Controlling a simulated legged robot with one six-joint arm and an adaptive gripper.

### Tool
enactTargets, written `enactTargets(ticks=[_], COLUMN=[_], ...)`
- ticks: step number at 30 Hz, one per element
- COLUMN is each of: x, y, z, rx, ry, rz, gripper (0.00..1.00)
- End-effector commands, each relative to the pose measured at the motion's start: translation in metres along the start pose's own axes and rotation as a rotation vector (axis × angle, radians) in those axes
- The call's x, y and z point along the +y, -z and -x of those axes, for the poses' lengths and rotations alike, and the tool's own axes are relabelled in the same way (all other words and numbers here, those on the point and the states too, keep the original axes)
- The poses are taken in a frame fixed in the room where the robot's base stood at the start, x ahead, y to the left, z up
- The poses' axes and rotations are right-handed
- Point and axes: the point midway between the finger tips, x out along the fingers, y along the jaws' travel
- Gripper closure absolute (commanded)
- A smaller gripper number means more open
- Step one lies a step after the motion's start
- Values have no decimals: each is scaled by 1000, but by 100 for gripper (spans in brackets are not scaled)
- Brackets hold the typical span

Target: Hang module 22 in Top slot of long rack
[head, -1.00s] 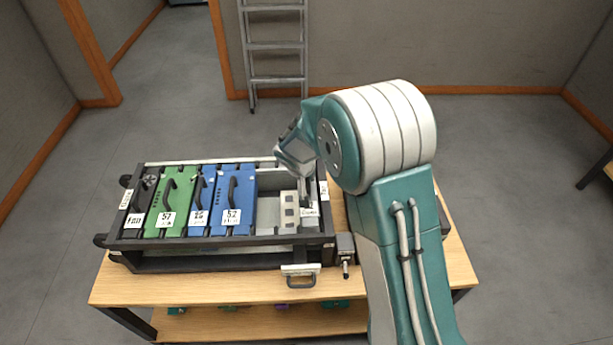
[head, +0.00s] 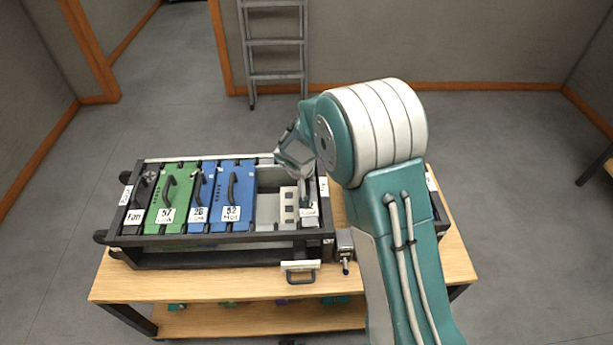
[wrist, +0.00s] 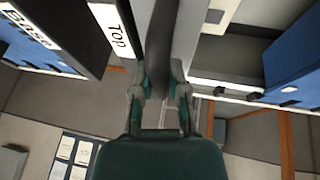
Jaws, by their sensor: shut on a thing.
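The long rack (head: 220,241) lies on the wooden table, with several modules in its left and middle part. My gripper (head: 304,188) is at the rack's right end, partly hidden behind my arm. In the wrist view my gripper (wrist: 161,92) is shut on a dark grey handle (wrist: 166,50) of a pale grey module. That module (head: 309,214) shows a small label that I cannot read, so its number is unclear. It stands inside the rack's right end or just over it; I cannot tell how deep. The Top label (wrist: 118,30) is on the dark rack end beside it.
Green module 57 (head: 163,196) and blue module 52 (head: 231,200) sit in the rack, with another blue one between them. A pale block with square holes (head: 288,208) is just left of the held module. A handled piece (head: 300,268) projects at the front.

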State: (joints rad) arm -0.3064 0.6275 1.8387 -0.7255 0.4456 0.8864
Motion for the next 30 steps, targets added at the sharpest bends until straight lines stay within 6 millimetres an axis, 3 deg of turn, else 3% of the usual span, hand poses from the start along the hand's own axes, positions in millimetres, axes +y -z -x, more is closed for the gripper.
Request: enactTargets(ticks=[5,6,8,21,30], x=[-1,-1,-1,-1,-2], y=[0,0,0,-2,0], z=[-2,-2,-2,0,54], rx=[4,4,4,-1,4], ry=[2,2,2,0,1], rz=[0,-1,-1,0,-1], gripper=[100,67,40,40,40])
